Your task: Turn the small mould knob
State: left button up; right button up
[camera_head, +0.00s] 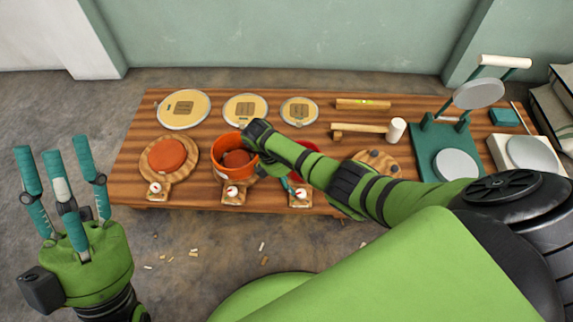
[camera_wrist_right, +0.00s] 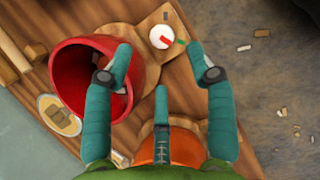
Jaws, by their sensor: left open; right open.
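The small mould is a red bowl (camera_wrist_right: 70,65) on a wooden board; in the head view my right arm mostly hides it, leaving some red rim (camera_head: 312,147). Its knob (camera_head: 300,193) is white with red, on the board's front tab; it also shows in the right wrist view (camera_wrist_right: 160,38). My right gripper (camera_wrist_right: 160,64) is open and empty, its fingers spread over the board, with the knob just beyond the fingertips. One finger overlaps the red bowl in that view; contact cannot be told. My left gripper (camera_head: 65,180) is open and empty, left of the table.
An orange pot (camera_head: 220,172) stands left of the red bowl, and a flat orange mould (camera_head: 166,156) farther left, each with its own knob. Round drumheads (camera_head: 184,109) lie behind. A mallet (camera_head: 397,130) and a green press stand (camera_head: 424,150) are at right. Scraps litter the floor.

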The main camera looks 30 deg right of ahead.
jog(key=shift+v, duration=2.1)
